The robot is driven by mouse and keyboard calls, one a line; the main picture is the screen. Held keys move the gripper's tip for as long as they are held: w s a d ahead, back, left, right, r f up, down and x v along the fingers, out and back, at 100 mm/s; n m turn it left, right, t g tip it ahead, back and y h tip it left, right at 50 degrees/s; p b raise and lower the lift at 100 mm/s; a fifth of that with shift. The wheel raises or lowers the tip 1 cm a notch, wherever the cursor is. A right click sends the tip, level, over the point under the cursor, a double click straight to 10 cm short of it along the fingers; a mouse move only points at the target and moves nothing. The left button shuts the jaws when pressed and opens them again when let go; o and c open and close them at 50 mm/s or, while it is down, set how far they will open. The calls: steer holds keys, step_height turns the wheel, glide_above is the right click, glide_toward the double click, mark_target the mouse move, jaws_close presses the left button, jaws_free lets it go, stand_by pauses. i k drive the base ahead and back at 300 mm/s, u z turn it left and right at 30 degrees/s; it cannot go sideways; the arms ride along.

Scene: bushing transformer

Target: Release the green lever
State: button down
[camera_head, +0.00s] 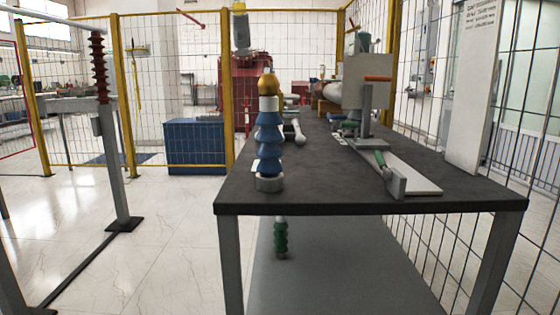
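A toggle-clamp-like fixture (366,118) with a grey upright plate stands on the right part of the dark table (310,201). A lever with a green grip (380,158) shows at its near side, low over a light flat plate (412,176). Another small green part (349,125) sits at the base of the upright. I cannot tell whether the lever is locked. A blue ribbed bushing (268,140) with a yellow-orange top stands upright on the table's left part. My gripper is not in view.
A grey tool-like part (295,130) lies behind the bushing. An orange-red handle (378,78) sticks out near the fixture's top. A white panel (474,85) rises at the table's right. Yellow-framed mesh fencing (229,95) stands behind.

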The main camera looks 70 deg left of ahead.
mark_target(387, 174)
steer(key=u, duration=1.4)
steer(key=i, duration=0.5)
